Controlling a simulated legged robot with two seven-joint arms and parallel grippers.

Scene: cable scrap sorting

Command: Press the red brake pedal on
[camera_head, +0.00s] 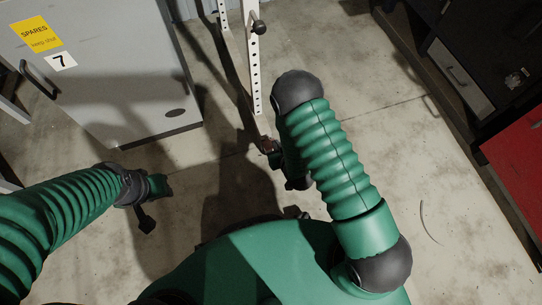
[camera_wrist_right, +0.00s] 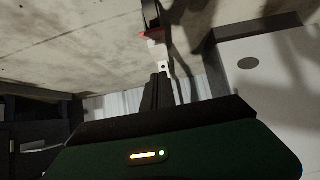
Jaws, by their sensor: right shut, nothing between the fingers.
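The red brake pedal (camera_head: 267,144) shows as a small dark red patch at the foot of a white perforated post (camera_head: 255,75). In the right wrist view the red pedal (camera_wrist_right: 152,33) is near the top, just beyond my fingertips, with a pale piece of the post below it. My right gripper (camera_head: 273,157) is close by the pedal, partly hidden by my own arm. Its dark fingers (camera_wrist_right: 160,76) are together and empty; I cannot tell whether they touch the pedal. My left gripper (camera_head: 147,222) hangs over the floor at the left; its jaws are unclear.
A grey cabinet (camera_head: 110,90) with a yellow SPARES label stands at the upper left. Dark drawer units (camera_head: 465,75) and a red panel (camera_head: 515,165) line the right. Concrete floor (camera_head: 400,150) is clear between, apart from a thin curved strand (camera_head: 426,225).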

